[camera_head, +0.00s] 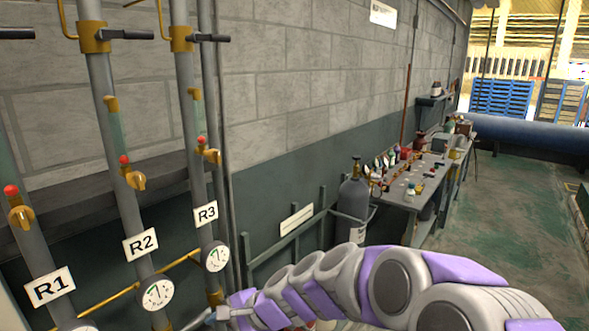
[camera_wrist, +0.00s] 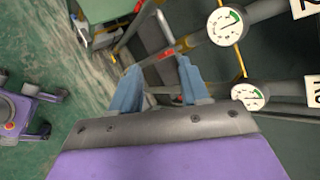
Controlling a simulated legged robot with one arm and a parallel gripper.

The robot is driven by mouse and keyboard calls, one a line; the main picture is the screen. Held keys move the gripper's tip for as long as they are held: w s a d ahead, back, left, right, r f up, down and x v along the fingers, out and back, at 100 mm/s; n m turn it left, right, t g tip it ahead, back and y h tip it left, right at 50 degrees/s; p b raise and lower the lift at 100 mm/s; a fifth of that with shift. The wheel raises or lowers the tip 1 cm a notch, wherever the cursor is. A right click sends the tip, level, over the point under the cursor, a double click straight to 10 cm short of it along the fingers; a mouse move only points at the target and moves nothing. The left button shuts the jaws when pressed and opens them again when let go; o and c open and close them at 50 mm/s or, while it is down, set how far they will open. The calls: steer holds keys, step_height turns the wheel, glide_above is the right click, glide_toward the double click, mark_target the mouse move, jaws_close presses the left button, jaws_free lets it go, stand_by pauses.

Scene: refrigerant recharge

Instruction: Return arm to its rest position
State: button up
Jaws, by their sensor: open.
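My arm, in white and purple segments, reaches from the lower right to the lower middle of the head view. My gripper (camera_head: 212,317) is low in that view, near the foot of the R3 pipe (camera_head: 203,130), where its tips are small and hard to make out. In the wrist view the two blue fingers of my gripper (camera_wrist: 158,66) stand apart with nothing held between them. Behind them lie pipes and two round gauges: an upper gauge (camera_wrist: 225,27) and a lower gauge (camera_wrist: 249,96). I cannot tell whether the fingers touch any pipe.
Pipes labelled R1 (camera_head: 50,288), R2 (camera_head: 140,244) and R3 stand at the left with yellow valves and gauges. A grey gas cylinder (camera_head: 354,203) stands beside a cluttered workbench (camera_head: 398,186). The green floor (camera_head: 500,230) on the right is clear.

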steer(key=s+d+f+n+g+h+b, duration=0.1)
steer(key=s+d+n+h, duration=0.3)
steer(key=s+d, duration=1)
steer(key=s+d+f+n+g+h+b, duration=0.2)
steer(key=s+d+f+n+h, duration=0.2)
steer(key=s+d, duration=1)
steer(key=shift+s+d+n+g+h, duration=0.3)
steer(key=shift+d+n+h, duration=0.15)
steer(key=shift+n+h, duration=0.3)
steer(key=shift+f, duration=0.1)
stand_by(0.4)
